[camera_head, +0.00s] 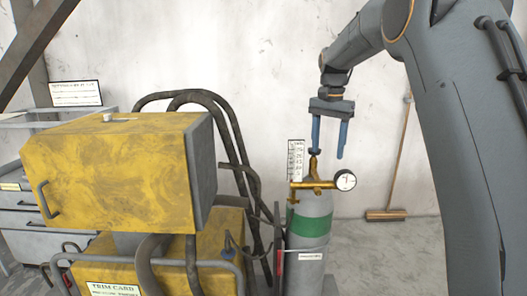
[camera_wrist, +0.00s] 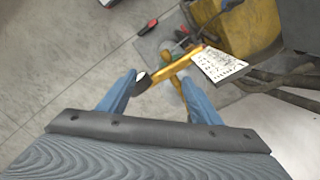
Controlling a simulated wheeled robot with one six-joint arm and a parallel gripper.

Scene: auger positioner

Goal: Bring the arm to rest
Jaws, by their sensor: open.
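My arm (camera_head: 455,110) reaches in from the right in the head view and bends down at the wrist. My gripper (camera_head: 328,150) hangs with its two blue fingers pointing down and apart, with nothing visible held between them. It is just above the brass valve (camera_head: 314,184) on a grey gas cylinder (camera_head: 312,262); whether a finger touches the valve cannot be told. In the wrist view the blue fingers of my gripper (camera_wrist: 160,95) are spread, and the brass valve (camera_wrist: 165,72) shows beyond and between them.
A round gauge (camera_head: 345,180) and a white scale card (camera_head: 296,160) sit at the valve. A yellow machine (camera_head: 120,165) with black hoses (camera_head: 235,150) stands to the left. A broom (camera_head: 387,214) leans on the back wall. Floor is bare right of the cylinder.

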